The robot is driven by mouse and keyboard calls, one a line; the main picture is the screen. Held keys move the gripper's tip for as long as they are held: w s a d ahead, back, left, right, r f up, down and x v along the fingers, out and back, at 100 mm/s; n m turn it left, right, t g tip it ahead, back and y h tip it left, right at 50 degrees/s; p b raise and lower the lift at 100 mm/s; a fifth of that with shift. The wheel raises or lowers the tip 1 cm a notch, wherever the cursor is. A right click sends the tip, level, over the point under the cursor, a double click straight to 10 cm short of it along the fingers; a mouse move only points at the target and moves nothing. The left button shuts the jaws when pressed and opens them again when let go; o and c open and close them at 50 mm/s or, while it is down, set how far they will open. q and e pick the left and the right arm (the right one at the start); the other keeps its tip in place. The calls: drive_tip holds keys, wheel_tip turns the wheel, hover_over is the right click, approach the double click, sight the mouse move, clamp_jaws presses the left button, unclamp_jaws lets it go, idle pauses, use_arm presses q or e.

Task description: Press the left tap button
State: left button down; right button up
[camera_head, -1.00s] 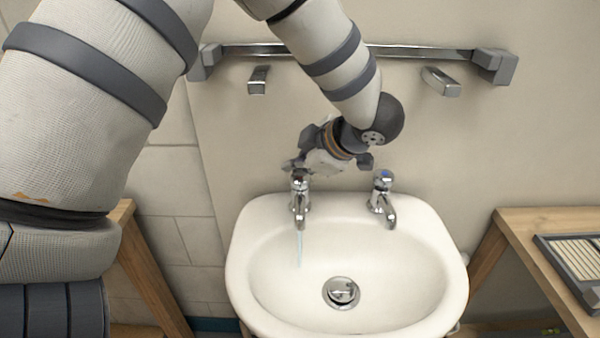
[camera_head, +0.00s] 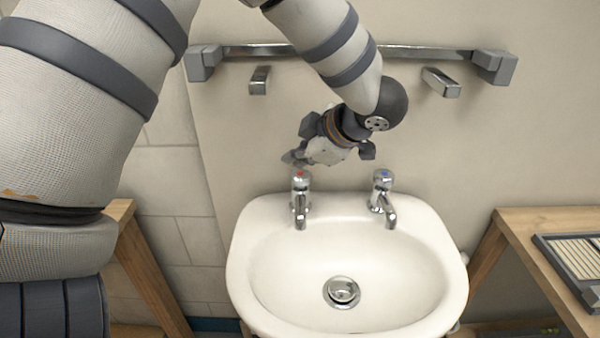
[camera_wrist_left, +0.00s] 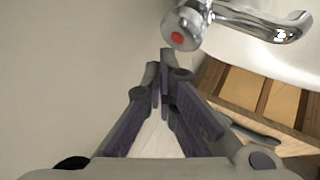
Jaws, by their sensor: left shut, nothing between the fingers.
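The left tap (camera_head: 301,200) is chrome with a red-marked button (camera_head: 301,175) on top, at the back left of the white sink (camera_head: 240,262). It also shows at the top of the left wrist view (camera_wrist_left: 180,30), its red dot facing the camera. No water shows under its spout. My left gripper (camera_head: 292,158) is just above and behind this tap, apart from the button. In the left wrist view its fingers (camera_wrist_left: 163,70) are together and empty, just below the tap head. My right gripper is not in view.
The right tap (camera_head: 382,196), with a blue mark, stands at the back right of the sink. A metal rail (camera_head: 420,53) with hooks is on the wall above. Wooden stands flank the sink; the right one (camera_head: 540,225) holds a grey tray (camera_head: 575,268).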

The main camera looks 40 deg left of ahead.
sight(298, 175)
use_arm(q)
drive_tip(key=shift+r, duration=2.5)
